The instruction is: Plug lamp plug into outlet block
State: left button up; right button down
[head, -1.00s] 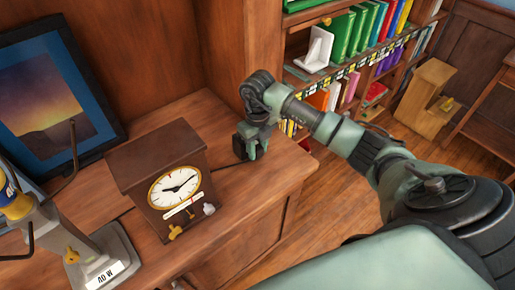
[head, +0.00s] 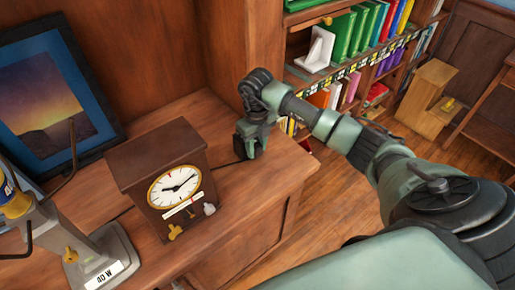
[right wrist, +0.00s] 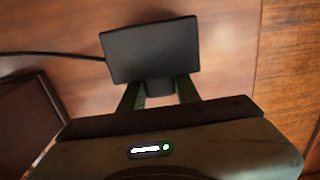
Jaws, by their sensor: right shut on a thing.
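My right gripper (head: 247,147) is low over the front right part of the wooden cabinet top. It is shut on a dark block-shaped plug (right wrist: 150,52), with a black cord leaving it to the left in the right wrist view. In the head view the cord runs from the gripper toward the clock. The lamp (head: 107,255), with a grey base and a 40 W label, stands at the lower left, partly cut off. I cannot make out the outlet block in either view. My left gripper is not in view.
A brown clock (head: 150,160) stands on the cabinet top (head: 240,190) between lamp and gripper. A framed picture (head: 48,98) leans behind it. A bookcase with books (head: 340,40) is beyond the cabinet's right edge. A wooden step piece (head: 425,97) stands on the floor.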

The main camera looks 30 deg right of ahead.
jog(key=shift+w, duration=0.2)
jog(key=c, duration=0.9)
grip_release()
jog(key=shift+r, duration=0.1)
notch_tip(320, 180, up, 8)
jog(key=shift+f+b, duration=0.2)
jog(key=shift+b, duration=0.35)
jog(key=shift+f, duration=0.1)
